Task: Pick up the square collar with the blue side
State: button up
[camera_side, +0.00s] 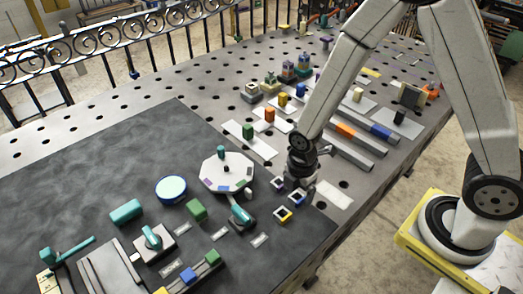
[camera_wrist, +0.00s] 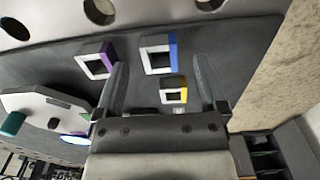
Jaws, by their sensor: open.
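The square collar with the blue side (camera_wrist: 147,60) is a white square ring in the wrist view, its blue face on the right. It lies on the dark mat between the lines of my two fingers. In the side view the blue collar (camera_side: 299,197) is just below my gripper (camera_side: 299,181), which points down at it. My gripper (camera_wrist: 160,66) is open with nothing held; I cannot tell its exact height above the collar. A purple-sided collar (camera_wrist: 93,67) is left of the left finger. A yellow-sided collar (camera_wrist: 172,86) lies nearer, also between the fingers.
A white octagonal plate (camera_side: 222,172) with coloured blocks and a teal handle (camera_side: 240,214) is left of the collars. The perforated metal table (camera_side: 120,115) borders the mat.

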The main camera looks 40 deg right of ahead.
jog(key=shift+f, duration=0.9)
grip_shut()
jog(key=shift+r, duration=0.1)
notch_tip(320, 180, up, 10)
dwell(0.9)
dwell(0.6)
jog(key=w+a+n, duration=0.1)
jog(key=w+a, duration=0.1)
jog(key=w, duration=0.4)
jog(key=w+a+n, duration=0.1)
jog(key=w+a, duration=0.2)
jog(key=w, duration=0.3)
jog(key=w+a+n, duration=0.1)
jog(key=w+a, duration=0.2)
jog(key=w, duration=0.3)
jog(key=shift+a, duration=0.1)
